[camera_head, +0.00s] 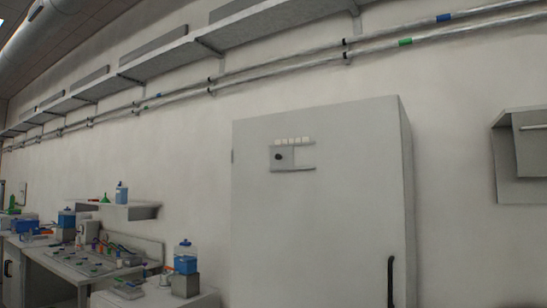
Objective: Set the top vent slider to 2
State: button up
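A tall light-grey cabinet (320,220) stands against the wall right of centre. Near its top is a small grey slider panel (302,168) with a dark round knob (278,156) at its left end. A row of small pale label tiles (291,141) runs above the panel; their markings are too small to read. The knob sits under the left part of this row. My gripper is not in view.
A black handle (390,281) is at the cabinet's lower right. Left are a bench (65,262) with bottles and small items, and a wall shelf (130,211). Pipes (280,68) run overhead. A grey wall box (525,150) is at the right.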

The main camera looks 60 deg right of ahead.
aim_at(281, 156)
jog(key=u, duration=0.05)
jog(key=i, duration=1)
jog(key=z, duration=0.05)
